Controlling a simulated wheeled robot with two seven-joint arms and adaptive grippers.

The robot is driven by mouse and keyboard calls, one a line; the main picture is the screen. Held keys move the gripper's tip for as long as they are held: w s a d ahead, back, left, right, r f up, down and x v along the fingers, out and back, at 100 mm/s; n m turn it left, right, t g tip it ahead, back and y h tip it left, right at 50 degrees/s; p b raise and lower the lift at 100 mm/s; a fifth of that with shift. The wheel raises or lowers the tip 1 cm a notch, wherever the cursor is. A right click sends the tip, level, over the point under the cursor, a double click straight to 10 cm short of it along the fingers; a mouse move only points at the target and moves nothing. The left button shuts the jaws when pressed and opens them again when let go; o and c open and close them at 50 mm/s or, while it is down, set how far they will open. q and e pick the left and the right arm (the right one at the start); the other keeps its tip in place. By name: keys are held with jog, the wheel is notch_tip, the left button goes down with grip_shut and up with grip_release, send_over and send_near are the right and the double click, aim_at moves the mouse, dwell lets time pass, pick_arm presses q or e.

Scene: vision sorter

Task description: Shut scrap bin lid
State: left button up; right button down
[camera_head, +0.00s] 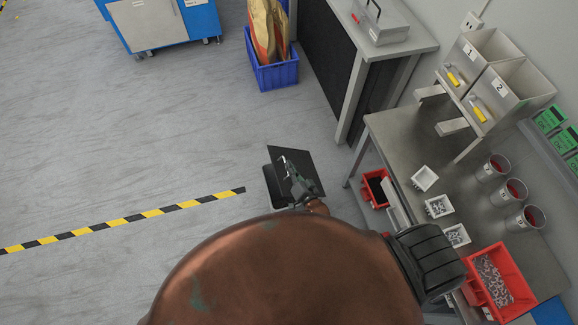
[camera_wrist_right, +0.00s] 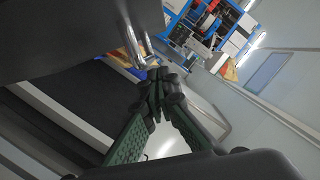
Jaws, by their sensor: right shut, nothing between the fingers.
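The scrap bin (camera_head: 271,189) is a dark box on the floor, left of the workbench, partly hidden by my right arm. Its lid appears to be the flat black panel (camera_head: 312,163) standing raised over it; the exact angle is hard to tell. My right gripper (camera_head: 287,162) is in front of this panel, fingers together and empty. In the right wrist view the green-sided fingers (camera_wrist_right: 155,76) meet close to a shiny metal bar (camera_wrist_right: 133,50) beside a large dark grey panel (camera_wrist_right: 70,38), probably the lid. I cannot tell whether they touch. My left gripper is not in view.
The steel workbench (camera_head: 415,145) on the right holds white trays, cups and a red bin (camera_head: 500,282). A small red bin (camera_head: 374,190) sits near the bench's left side. A blue crate (camera_head: 274,74) stands farther back. The floor at left is clear, with striped tape (camera_head: 130,218).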

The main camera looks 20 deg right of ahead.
jog(key=s+d+r+p, duration=0.15)
jog(key=s+r, duration=0.35)
jog(key=s, duration=0.5)
jog(key=w+d+f+g+y+b, duration=0.15)
jog(key=d+y+b, duration=0.3)
jog(key=b, duration=0.45)
jog(key=w+d+f+g+y+b, duration=0.1)
jog(key=d+f+g+y+b, duration=0.2)
jog(key=d+b, duration=0.4)
jog(key=shift+t+y, duration=0.25)
jog(key=shift+y, duration=0.1)
jog(key=shift+w+a+f+p, duration=0.1)
jog(key=shift+w+a+f, duration=0.25)
jog(key=shift+w+a, duration=1.2)
jog(key=shift+w+a+f+p, duration=0.15)
jog(key=shift+w+a+f, duration=0.25)
jog(key=shift+w+a, duration=1.2)
jog(key=shift+w+a+f+p, duration=0.1)
jog(key=shift+w+a+f, duration=0.5)
jog(key=shift+a, duration=1.7)
jog(key=shift+w+r, duration=0.2)
jog(key=shift+r, duration=0.05)
